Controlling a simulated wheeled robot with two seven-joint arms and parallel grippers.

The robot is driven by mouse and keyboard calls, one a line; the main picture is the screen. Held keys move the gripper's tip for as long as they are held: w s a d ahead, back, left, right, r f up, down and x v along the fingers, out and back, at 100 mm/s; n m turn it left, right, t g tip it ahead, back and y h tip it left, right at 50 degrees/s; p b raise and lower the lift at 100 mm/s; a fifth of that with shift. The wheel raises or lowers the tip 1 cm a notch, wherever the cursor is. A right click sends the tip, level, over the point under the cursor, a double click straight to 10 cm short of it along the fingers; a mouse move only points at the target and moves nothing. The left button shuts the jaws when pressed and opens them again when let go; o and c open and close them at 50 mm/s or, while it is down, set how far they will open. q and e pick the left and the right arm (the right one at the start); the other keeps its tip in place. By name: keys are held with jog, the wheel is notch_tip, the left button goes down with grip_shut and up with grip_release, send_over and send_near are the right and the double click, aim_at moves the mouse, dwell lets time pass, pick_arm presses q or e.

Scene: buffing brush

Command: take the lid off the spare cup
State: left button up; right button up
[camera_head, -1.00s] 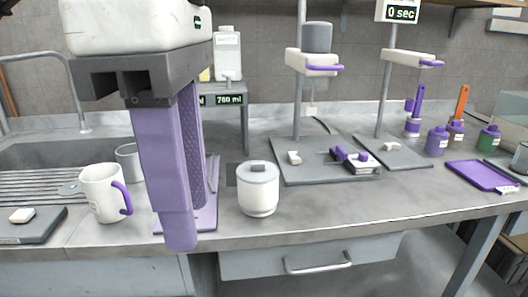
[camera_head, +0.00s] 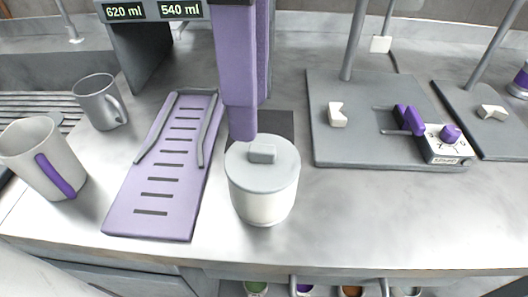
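The spare cup (camera_head: 262,206) is a white, rounded cup standing upright on the grey counter, near the middle of the camera_head view. Its grey lid (camera_head: 279,178) sits flat on top, with a small block-shaped knob (camera_head: 263,153) at the centre. My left gripper (camera_head: 250,122) comes down from the top of the view with purple fingers. One finger stands behind the other, apart, so it looks open and empty. The nearer fingertip shows at the lid's back-left edge, beside the knob; I cannot tell whether it touches. My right gripper is not in view.
A purple slotted tray (camera_head: 125,222) lies left of the cup. A white mug with a purple handle (camera_head: 30,150) and a grey mug (camera_head: 98,103) stand further left. A grey scale-like base (camera_head: 330,150) with a purple-knobbed control box (camera_head: 447,152) is at right. Counter in front is clear.

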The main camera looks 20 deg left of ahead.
aim_at(254, 147)
pick_arm(q)
jog(key=shift+d+f+b, duration=0.15)
jog(key=shift+f+b, duration=0.15)
jog(key=shift+f, duration=2.45)
grip_shut()
